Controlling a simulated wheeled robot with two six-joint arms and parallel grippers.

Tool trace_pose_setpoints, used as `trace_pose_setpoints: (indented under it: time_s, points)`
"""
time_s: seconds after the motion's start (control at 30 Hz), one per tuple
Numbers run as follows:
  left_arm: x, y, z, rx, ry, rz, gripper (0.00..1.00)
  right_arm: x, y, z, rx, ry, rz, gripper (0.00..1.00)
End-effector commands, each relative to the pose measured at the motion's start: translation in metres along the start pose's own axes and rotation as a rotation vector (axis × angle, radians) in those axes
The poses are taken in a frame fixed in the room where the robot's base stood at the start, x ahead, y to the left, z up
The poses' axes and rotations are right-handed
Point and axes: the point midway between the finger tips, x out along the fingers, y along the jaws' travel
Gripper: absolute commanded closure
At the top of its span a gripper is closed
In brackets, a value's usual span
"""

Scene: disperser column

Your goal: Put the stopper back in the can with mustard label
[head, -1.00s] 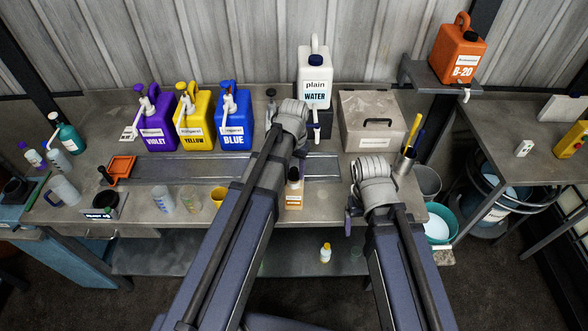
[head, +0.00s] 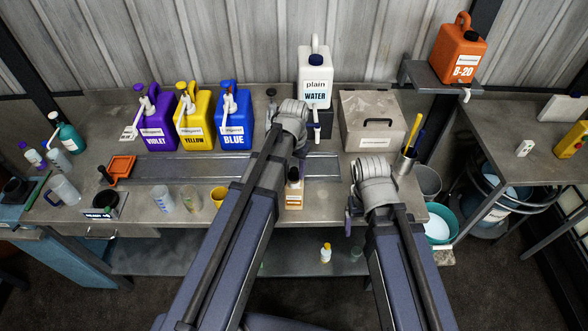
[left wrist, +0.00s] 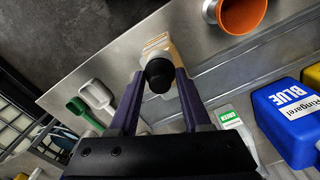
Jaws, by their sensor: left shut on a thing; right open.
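The can with mustard label (head: 294,197) is a small pale bottle standing upright near the front edge of the bench. In the left wrist view the can (left wrist: 157,42) shows just behind the black stopper (left wrist: 160,75). My left gripper (left wrist: 159,84) is shut on the stopper, with a purple finger on either side of it. In the head view the stopper (head: 294,173) appears over the can's top. I cannot tell whether it is seated in the neck. My left wrist hides most of that gripper there. My right gripper (head: 348,216) is open and empty, to the right of the can.
A yellow cup (head: 217,197) and clear beakers (head: 189,199) stand left of the can. Violet, yellow and blue jugs (head: 233,117) and the water jug (head: 315,78) stand behind. A grey box (head: 373,120) is at the right.

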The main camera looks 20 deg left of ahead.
Motion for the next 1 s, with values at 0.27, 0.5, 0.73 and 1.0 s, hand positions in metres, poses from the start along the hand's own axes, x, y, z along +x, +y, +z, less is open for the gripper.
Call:
trace_pose_setpoints:
  time_s: [0.27, 0.5, 0.73, 1.0]
  points:
    - [0.0014, 0.0001, 0.0, 0.0, 0.0, 0.0, 1.0, 0.0014, -0.0001, -0.0001, 0.0, 0.0, 0.0, 0.17]
    - [0.0057, 0.0, 0.0, 0.0, 0.0, 0.0, 1.0, 0.0057, -0.0005, -0.0003, 0.0, 0.0, 0.0, 0.17]
    - [0.006, 0.0, 0.0, 0.0, 0.0, 0.0, 1.0, 0.0059, -0.0006, -0.0003, 0.0, 0.0, 0.0, 0.17]
    - [0.0061, 0.0, 0.0, 0.0, 0.0, 0.0, 1.0, 0.0061, -0.0006, -0.0003, 0.0, 0.0, 0.0, 0.17]
